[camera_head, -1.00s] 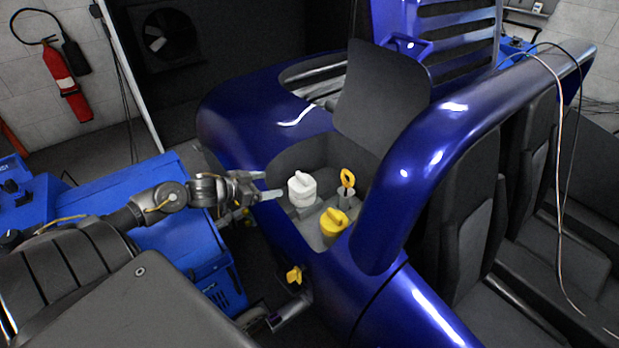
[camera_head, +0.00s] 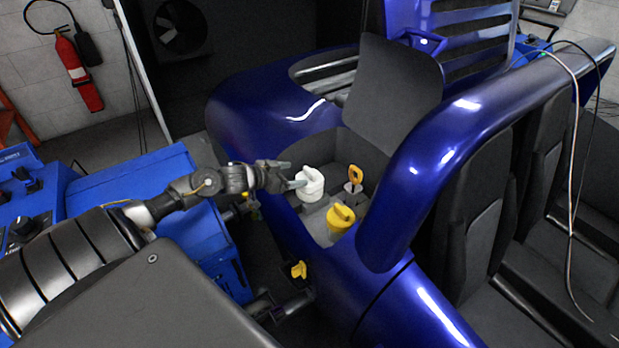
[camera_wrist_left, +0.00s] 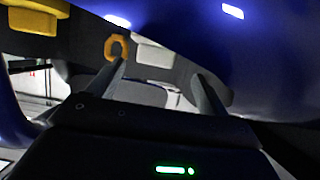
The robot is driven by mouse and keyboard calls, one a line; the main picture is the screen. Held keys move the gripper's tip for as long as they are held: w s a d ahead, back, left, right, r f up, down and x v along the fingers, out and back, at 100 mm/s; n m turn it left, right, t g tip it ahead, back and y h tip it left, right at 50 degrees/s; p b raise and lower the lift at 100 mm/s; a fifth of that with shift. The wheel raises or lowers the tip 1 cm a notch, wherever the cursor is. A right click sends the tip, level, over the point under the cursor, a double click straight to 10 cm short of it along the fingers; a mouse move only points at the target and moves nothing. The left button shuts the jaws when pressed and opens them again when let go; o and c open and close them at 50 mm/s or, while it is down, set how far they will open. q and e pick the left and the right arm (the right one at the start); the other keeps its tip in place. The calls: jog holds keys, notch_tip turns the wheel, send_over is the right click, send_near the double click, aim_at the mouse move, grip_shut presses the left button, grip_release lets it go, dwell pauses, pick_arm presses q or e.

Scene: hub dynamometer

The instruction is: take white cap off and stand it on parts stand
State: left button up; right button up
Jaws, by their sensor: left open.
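The white cap (camera_head: 311,176) with a raised grip bar sits upright on its filler neck in the open bay of the blue vehicle. My left gripper (camera_head: 287,175) is at the left side of the cap, its open fingers pointing at it; I cannot tell whether they touch it. In the left wrist view, the two fingers (camera_wrist_left: 160,78) stand apart, with a grey shape between them that I cannot identify for sure. My right gripper is out of view. I cannot make out the parts stand.
The bay's blue bodywork (camera_head: 300,232) curves around. A blue machine (camera_head: 205,235) stands below my left arm.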

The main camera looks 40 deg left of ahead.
aim_at(308, 173)
pick_arm(q)
jog(key=x, duration=0.4)
jog(key=shift+w+d+f, duration=0.15)
jog(key=shift+w+d, duration=0.15)
jog(key=shift+d, duration=0.05)
jog(key=c, duration=1.1)
